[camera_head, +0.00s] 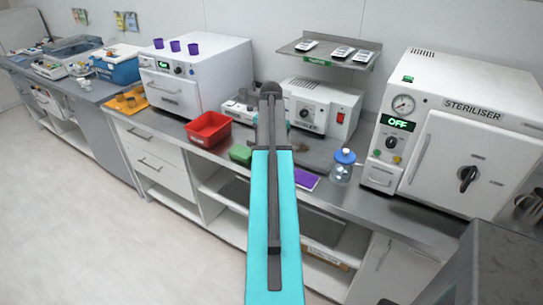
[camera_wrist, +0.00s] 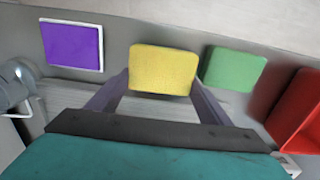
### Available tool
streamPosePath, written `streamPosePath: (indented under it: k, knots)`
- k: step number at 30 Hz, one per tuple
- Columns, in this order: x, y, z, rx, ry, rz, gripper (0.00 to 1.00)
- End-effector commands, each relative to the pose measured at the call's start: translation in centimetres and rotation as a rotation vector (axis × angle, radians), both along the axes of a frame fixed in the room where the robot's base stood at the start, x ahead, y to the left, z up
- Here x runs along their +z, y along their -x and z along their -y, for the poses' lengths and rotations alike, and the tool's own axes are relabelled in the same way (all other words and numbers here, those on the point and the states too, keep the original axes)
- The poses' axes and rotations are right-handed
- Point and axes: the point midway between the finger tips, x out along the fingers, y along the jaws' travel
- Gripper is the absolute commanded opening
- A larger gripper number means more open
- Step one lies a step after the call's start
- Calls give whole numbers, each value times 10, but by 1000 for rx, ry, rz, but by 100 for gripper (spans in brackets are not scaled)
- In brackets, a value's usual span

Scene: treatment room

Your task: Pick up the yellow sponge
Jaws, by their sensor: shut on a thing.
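The yellow sponge (camera_wrist: 162,70) is a rounded block in the middle of the wrist view. My gripper (camera_wrist: 160,88) has one finger on each side of it and is shut on it. The counter shows behind the sponge, and I cannot tell how high above the counter it is. In the head view my arm hides the sponge and the gripper's fingertips.
A green block (camera_wrist: 233,69) is close beside the sponge; it also shows in the head view (camera_head: 240,154). A red bin (camera_head: 208,130) is left of it. A purple pad (camera_head: 306,180) and a blue-lidded jar (camera_head: 343,167) are right of my arm. The steriliser (camera_head: 455,130) stands farther right.

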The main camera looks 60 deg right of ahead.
Motion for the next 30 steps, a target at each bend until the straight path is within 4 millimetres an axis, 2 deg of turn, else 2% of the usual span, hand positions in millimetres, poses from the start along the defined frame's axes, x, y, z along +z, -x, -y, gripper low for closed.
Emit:
streamPosePath:
  k: [5, 14, 30]
  knots:
    - [14, 0, 1, 0, 1, 1, 52]
    - [14, 17, -26, 0, 1, 1, 52]
    - [20, 57, -86, -1, 1, 1, 52]
